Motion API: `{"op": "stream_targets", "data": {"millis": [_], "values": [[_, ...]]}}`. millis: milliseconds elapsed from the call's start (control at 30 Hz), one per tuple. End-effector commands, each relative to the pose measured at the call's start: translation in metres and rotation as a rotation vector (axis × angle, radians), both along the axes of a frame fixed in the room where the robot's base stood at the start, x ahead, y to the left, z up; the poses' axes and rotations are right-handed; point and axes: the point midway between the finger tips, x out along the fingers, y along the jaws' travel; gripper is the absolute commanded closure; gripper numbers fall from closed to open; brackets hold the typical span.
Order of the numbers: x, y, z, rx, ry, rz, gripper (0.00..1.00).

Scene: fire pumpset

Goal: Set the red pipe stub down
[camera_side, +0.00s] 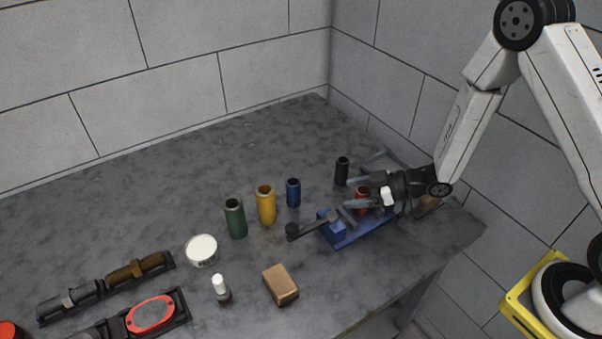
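The red pipe stub (361,196) is small in view and partly hidden by my gripper. It is upright at the blue vise (349,236), near the right end of the bench. I cannot tell whether it touches the vise or is held above it. My gripper (358,192) reaches in from the right, with one dark finger behind the stub and one in front of it. The picture is too small to show whether the fingers press on the stub or stand clear of it.
Green (235,218), yellow (266,205), blue (293,192) and black (342,171) pipe stubs stand left of and behind the vise. A white tub (201,250), a small bottle (221,289) and a brown block (281,285) are nearer. The grey bench (150,220) is clear at back left.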

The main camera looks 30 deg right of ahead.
Motion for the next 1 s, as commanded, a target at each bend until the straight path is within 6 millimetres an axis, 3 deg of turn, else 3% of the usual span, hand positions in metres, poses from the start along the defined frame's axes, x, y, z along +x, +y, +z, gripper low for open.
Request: {"op": "stream_targets", "data": {"millis": [433,1000], "values": [[-0.005,-0.006,0.003,-0.001,0.001,-0.002,0.17],[-0.042,-0.047,0.025,-0.001,-0.001,-0.003,0.17]]}}
